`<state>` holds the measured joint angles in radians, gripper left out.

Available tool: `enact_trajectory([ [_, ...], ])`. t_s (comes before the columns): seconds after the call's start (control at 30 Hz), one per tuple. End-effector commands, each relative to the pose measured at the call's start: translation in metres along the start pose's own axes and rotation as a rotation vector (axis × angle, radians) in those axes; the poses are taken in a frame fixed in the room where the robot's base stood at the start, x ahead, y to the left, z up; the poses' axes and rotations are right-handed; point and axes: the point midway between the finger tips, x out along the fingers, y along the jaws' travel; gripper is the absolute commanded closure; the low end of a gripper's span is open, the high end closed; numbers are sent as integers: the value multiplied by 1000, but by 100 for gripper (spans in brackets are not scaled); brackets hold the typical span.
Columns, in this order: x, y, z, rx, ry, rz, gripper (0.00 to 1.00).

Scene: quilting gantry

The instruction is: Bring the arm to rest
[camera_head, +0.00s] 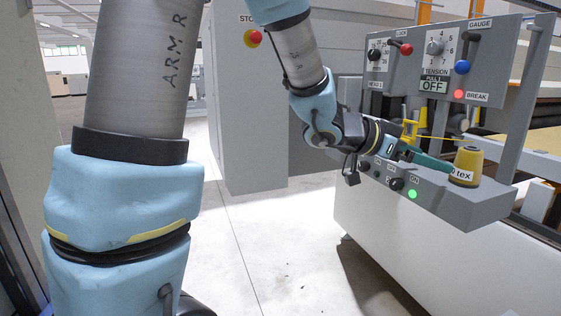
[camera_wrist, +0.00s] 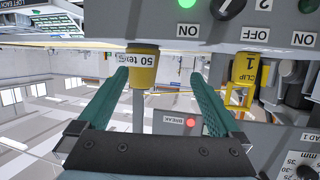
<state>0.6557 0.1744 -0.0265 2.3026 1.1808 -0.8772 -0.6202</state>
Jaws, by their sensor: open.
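My gripper (camera_head: 432,156) is at the control panel, in front of the yellow thread cone (camera_head: 466,165). In the wrist view, which is upside down, its two green fingers (camera_wrist: 160,78) stand wide apart. The cone, marked "50 tex" (camera_wrist: 143,75), shows between them there, nearer the left finger. I cannot tell whether a finger touches it. The cone stands upright on the panel's grey ledge (camera_head: 480,202). My arm is bent and reaches down from the top of the head view to the panel.
A yellow clip (camera_head: 409,131) with a yellow thread sits just behind my gripper; it also shows in the wrist view (camera_wrist: 240,83). The upright panel (camera_head: 405,75) carries several knobs and levers. A grey cabinet with a red stop button (camera_head: 253,38) stands left. The floor (camera_head: 265,250) is clear.

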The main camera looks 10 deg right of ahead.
Motion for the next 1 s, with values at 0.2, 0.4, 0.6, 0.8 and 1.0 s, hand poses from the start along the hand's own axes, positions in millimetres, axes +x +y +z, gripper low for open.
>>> enact_trajectory([
  [0.2,-69,-100,62,-128,-174,-417,0],
  [0.4,-175,-146,150,-362,-432,-767,0],
  [0.6,-278,-113,236,-721,-711,-964,0],
  [0.8,-325,-46,278,-1059,-876,-973,0],
  [1.0,-332,-20,285,-1178,-915,-944,0],
])
